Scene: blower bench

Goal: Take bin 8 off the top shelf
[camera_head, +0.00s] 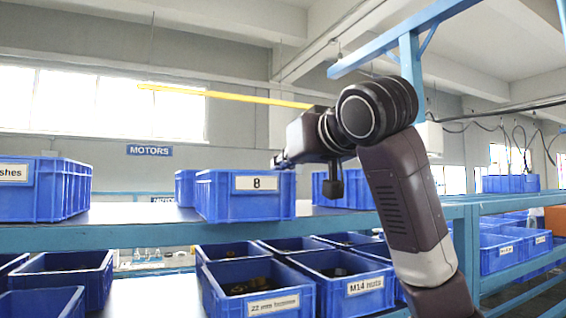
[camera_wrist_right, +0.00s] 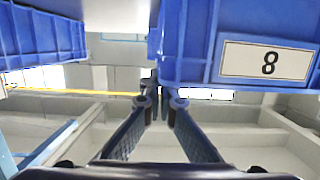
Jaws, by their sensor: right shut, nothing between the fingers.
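Bin 8 (camera_head: 246,198) is a blue bin with a white label "8", standing upright on the top shelf (camera_head: 130,236) near the middle of the head view. In the wrist view, which looks upside down, bin 8 (camera_wrist_right: 190,45) fills the upper right with its label. My right gripper (camera_head: 277,161) is at the bin's upper right rim. Its fingertips also show in the wrist view (camera_wrist_right: 158,92), together and empty, close to the bin's edge; I cannot tell whether they touch it. My left gripper is not in view.
A blue bin labelled "...shes" (camera_head: 45,190) stands left on the top shelf, with bare shelf between. Another blue bin (camera_head: 345,188) stands to the right, partly behind my arm. Below are several part bins, including M14 nuts (camera_head: 345,287). A blue post (camera_head: 411,70) rises behind my arm.

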